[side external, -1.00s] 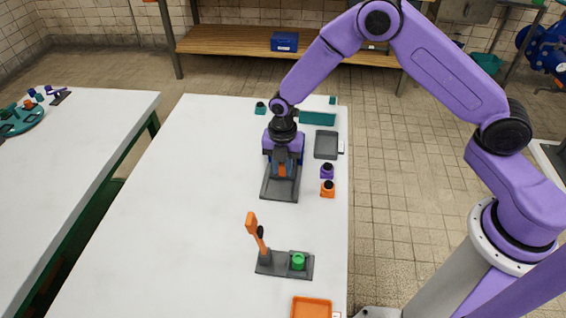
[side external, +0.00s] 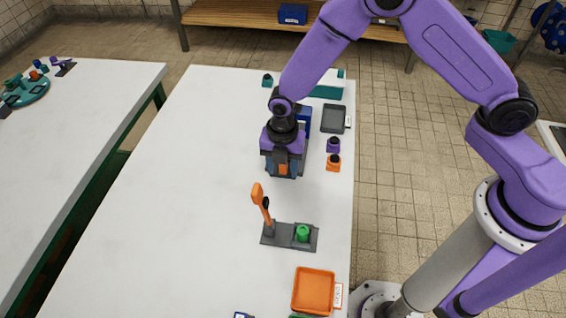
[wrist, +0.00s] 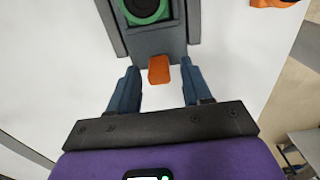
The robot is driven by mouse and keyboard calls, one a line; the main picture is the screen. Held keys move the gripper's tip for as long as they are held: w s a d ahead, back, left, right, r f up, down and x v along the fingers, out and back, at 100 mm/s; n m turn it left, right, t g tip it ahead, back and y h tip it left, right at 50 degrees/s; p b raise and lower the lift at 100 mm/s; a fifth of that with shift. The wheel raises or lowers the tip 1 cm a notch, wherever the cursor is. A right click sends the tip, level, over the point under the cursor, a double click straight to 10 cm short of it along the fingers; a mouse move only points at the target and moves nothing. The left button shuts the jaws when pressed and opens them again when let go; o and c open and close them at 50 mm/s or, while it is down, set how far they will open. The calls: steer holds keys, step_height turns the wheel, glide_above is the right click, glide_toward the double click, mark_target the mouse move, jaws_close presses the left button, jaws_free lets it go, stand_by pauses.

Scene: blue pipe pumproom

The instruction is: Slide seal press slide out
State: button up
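In the wrist view, the grey seal press slide (wrist: 160,42) runs up the picture between grey sides, with a green round piece (wrist: 145,10) set in it. Its orange tab (wrist: 159,69) points toward me. My gripper (wrist: 158,72) is open, with one blue finger on each side of the tab and a visible gap to both. In the side view, my gripper (side external: 284,170) is low over the table. A blue upright part (side external: 305,121) of the press shows behind it. The arm hides most of the press and slide.
In front stands a grey base (side external: 276,240) with an upright orange lever (side external: 262,205) and a green cylinder (side external: 302,233). An orange tray (side external: 314,291) lies nearer. Purple (side external: 333,146) and orange (side external: 333,164) knobbed pieces stand right of my gripper. The white table's left is clear.

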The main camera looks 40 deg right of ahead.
step_height(320, 180, up, 17)
steer(key=shift+r, duration=0.2)
stand_by(0.6)
